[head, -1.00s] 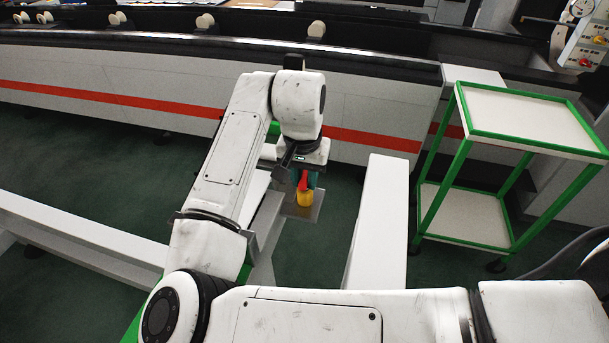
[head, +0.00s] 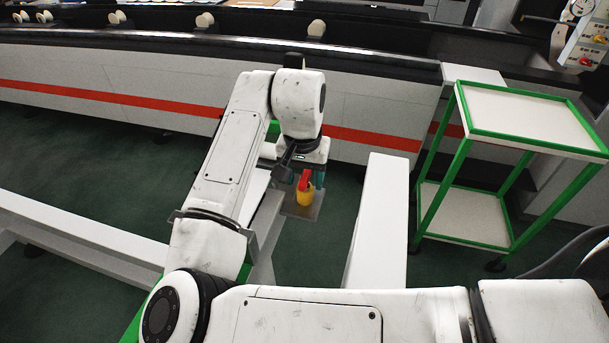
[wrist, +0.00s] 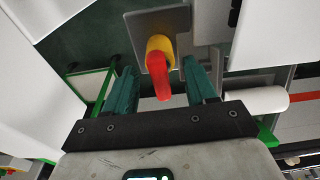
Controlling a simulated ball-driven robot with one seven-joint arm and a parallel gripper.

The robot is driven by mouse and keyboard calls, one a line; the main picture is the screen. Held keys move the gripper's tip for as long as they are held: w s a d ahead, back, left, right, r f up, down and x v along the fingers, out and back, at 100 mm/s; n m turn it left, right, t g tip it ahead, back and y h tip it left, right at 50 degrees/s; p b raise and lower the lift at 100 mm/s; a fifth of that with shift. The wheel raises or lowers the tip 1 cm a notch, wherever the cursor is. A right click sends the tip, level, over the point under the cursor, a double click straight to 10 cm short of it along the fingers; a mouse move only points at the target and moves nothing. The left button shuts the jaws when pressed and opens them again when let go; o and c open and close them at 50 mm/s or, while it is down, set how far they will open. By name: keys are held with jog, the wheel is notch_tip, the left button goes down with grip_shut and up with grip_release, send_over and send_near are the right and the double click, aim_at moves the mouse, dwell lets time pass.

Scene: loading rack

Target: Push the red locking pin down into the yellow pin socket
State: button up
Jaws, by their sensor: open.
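The red locking pin (head: 305,180) has a bent handle and stands at the yellow pin socket (head: 305,198); how deep it sits cannot be told. My gripper (wrist: 159,68) is open, with one teal finger on each side of the red pin (wrist: 160,82) and visible gaps between them in the wrist view. The yellow socket (wrist: 158,46) lies just beyond the fingertips there.
The socket stands on a grey metal plate (head: 313,212) at the end of a rail. A white beam (head: 380,220) is to its right, and a green-framed trolley (head: 530,105) stands farther right. A long white wall with a red stripe (head: 370,138) runs behind. Dark floor lies between.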

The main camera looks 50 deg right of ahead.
notch_tip(320, 180, up, 11)
jog(key=a, duration=0.1)
jog(key=shift+s+f+b, duration=0.2)
jog(key=shift+b, duration=0.1)
jog(key=shift+a, duration=0.1)
